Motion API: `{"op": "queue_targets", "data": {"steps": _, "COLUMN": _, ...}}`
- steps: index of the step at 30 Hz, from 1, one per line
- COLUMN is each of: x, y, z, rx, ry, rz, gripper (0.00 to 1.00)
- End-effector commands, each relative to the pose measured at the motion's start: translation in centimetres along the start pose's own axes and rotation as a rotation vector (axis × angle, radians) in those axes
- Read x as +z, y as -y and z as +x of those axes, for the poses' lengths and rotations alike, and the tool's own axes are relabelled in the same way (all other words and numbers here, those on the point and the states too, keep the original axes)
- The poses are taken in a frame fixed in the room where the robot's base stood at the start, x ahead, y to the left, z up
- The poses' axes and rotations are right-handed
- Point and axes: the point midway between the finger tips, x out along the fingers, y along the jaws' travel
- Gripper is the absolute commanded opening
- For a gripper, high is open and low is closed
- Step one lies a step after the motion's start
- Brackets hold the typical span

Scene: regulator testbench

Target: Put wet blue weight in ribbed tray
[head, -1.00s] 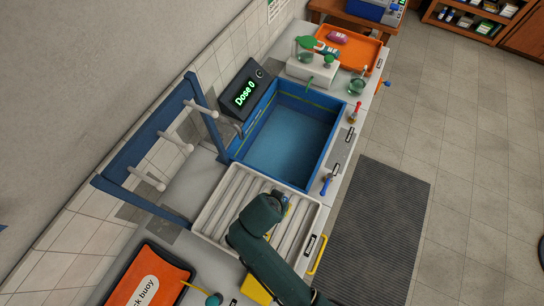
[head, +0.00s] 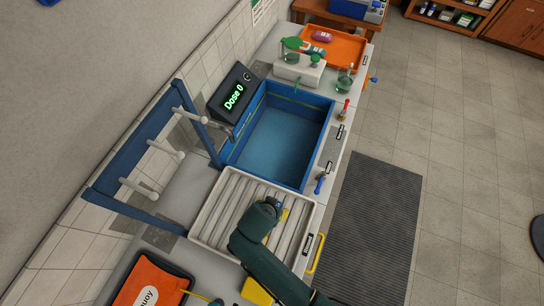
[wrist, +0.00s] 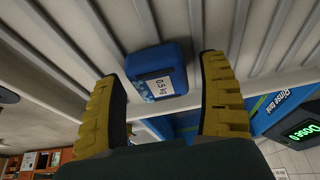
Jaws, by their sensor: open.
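The blue weight (wrist: 157,70), labelled 0.5 kg, shows in the wrist view against the pale ribs of the ribbed tray (wrist: 60,35). It appears to rest in the tray, just beyond and between my fingertips. My gripper (wrist: 163,85) is open, with its yellow fingers apart on either side and a visible gap to the weight. I cannot tell whether the weight is wet.
The blue rinse tank (head: 312,150) adjoins the tray, with a display (head: 234,94) reading "Dose 0" behind it. A blue rack with white pegs (head: 139,188) stands on the left. An orange tray (head: 345,50) lies at the far end; an orange buoy board (head: 150,285) is nearer.

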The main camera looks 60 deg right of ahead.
Motion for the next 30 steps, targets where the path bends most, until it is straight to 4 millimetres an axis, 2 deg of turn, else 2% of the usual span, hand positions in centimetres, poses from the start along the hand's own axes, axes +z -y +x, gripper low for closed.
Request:
{"op": "queue_targets", "data": {"steps": 5, "x": -0.2, "y": 0.1, "z": -0.8, "rx": -0.003, "ry": -0.001, "rz": 0.0, "gripper": 0.76}}
{"op": "queue_targets", "data": {"steps": 7, "x": -0.1, "y": 0.1, "z": -1.8, "rx": -0.004, "ry": -0.002, "rz": -0.001, "gripper": 0.76}}
{"op": "queue_targets", "data": {"steps": 15, "x": -0.1, "y": 0.1, "z": -8.5, "rx": -0.005, "ry": -0.001, "rz": -0.002, "gripper": 0.76}}
{"op": "queue_targets", "data": {"steps": 19, "x": -0.1, "y": 0.1, "z": -10.9, "rx": -0.004, "ry": 0.0, "rz": -0.002, "gripper": 0.76}}
{"op": "queue_targets", "data": {"steps": 24, "x": -0.1, "y": 0.0, "z": -12.3, "rx": -0.001, "ry": 0.0, "rz": -0.001, "gripper": 0.76}}
{"op": "queue_targets", "data": {"steps": 30, "x": -0.1, "y": 0.0, "z": -12.3, "rx": 0.0, "ry": 0.0, "rz": -0.001, "gripper": 0.76}}
